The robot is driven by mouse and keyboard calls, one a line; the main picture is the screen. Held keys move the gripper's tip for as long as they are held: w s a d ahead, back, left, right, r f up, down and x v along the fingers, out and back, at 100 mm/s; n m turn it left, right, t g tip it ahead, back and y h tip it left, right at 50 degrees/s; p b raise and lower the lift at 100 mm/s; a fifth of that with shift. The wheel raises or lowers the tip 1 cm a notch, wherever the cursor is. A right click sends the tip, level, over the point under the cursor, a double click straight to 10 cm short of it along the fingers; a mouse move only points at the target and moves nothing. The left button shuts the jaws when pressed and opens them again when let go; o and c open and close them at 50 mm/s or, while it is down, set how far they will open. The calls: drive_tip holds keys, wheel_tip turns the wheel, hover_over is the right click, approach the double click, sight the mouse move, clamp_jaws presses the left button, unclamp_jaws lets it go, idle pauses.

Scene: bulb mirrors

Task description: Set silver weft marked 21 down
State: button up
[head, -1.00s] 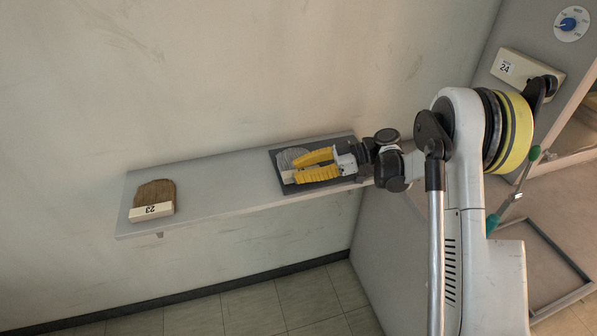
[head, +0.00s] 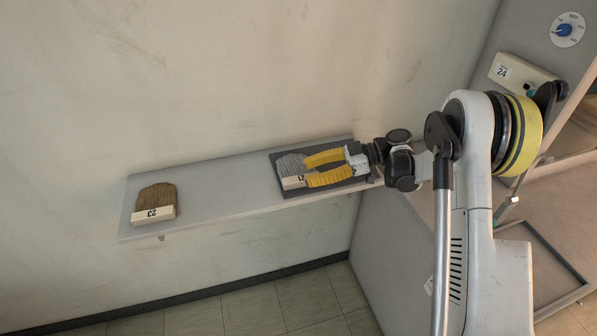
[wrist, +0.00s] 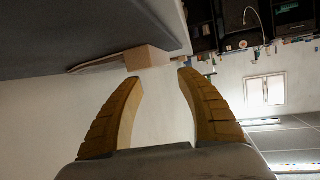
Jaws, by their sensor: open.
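The silver weft marked 21 (head: 291,164), grey bristles on a pale handle, lies on a dark mat (head: 352,187) at the right end of the shelf in the head view. Its label faces up. My gripper (head: 308,173) has yellow fingers spread apart, with the tips at the weft's right side. I cannot tell whether they touch it. In the wrist view, the open fingers (wrist: 160,85) show empty space between them. A pale block with a flat part (wrist: 147,57) sits beyond the tips; its label is not visible.
A brown brush marked 23 (head: 155,202) lies at the left end of the grey shelf (head: 222,205). The shelf between is clear. A pale box marked 24 (head: 521,71) and a blue dial (head: 564,30) are at upper right. The wall is close behind the shelf.

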drive_tip(key=p+v, duration=0.1)
drive_tip(key=v, duration=0.7)
drive_tip(key=shift+w+d+r+p, duration=0.1)
drive_tip(key=shift+d+r+p, duration=0.1)
drive_tip(key=shift+r+p, duration=0.15)
drive_tip(key=shift+a+r, duration=0.1)
drive_tip(key=shift+r, duration=0.15)
drive_tip(key=s+a+r+m+t+h, duration=0.2)
drive_tip(key=s+r+m+t+h, duration=0.1)
drive_tip(key=s+r+m+h, duration=0.55)
drive_tip(key=s+d+m+t+h, duration=0.2)
drive_tip(key=s+d+m+h, duration=0.1)
drive_tip(key=s, duration=0.6)
drive_tip(key=s+d+r+m+t+h, duration=0.1)
drive_tip(key=s+d+m+t+h, duration=0.2)
drive_tip(key=s+d+m, duration=0.3)
drive_tip(key=s+m, duration=0.1)
drive_tip(key=s, duration=0.3)
drive_tip(key=shift+s+r, duration=0.25)
drive_tip(key=shift+r, duration=0.1)
